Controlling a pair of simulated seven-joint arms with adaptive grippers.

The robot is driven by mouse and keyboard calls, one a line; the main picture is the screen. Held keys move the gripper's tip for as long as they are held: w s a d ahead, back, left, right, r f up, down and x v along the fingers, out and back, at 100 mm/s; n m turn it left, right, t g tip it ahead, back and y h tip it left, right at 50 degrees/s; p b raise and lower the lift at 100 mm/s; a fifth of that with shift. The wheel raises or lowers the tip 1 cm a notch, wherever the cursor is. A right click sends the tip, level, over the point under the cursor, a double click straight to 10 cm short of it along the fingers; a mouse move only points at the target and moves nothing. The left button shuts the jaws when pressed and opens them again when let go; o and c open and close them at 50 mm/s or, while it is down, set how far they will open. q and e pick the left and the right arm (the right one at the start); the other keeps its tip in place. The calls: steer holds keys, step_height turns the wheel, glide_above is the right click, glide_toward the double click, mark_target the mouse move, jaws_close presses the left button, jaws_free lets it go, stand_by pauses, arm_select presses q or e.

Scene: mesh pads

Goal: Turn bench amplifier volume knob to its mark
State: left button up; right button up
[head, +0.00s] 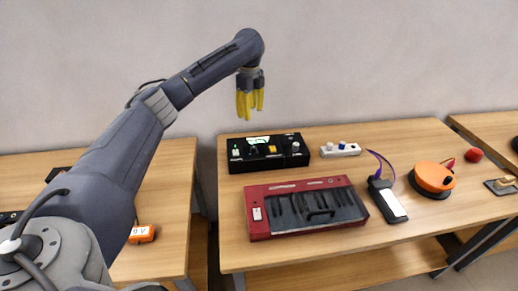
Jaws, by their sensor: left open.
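A black box with a small green-lit display (268,152), which looks like the bench amplifier, sits at the back left of the middle table. Its top has a yellow block-like control and small dark and white controls. Which one is the volume knob, and where its mark is, is too small to tell. My left gripper (250,105) has yellow fingers pointing down. It is open and empty, in the air above and a little left of the box's middle, touching nothing. My right gripper is out of view.
A red keyboard-like unit (304,208) lies in front of the black box. A small white box with a blue knob (340,149) is right of it. A black handheld device (387,199), an orange round device (434,178) and a red ball (473,155) lie farther right.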

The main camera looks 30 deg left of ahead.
arm_select(q)
steer(key=d+n, duration=0.1)
steer(key=n, duration=0.6)
glide_toward(254, 147)
step_height(254, 147, down, 10)
steer(key=shift+f, duration=0.15)
stand_by(0.4)
jaws_close()
stand_by(0.4)
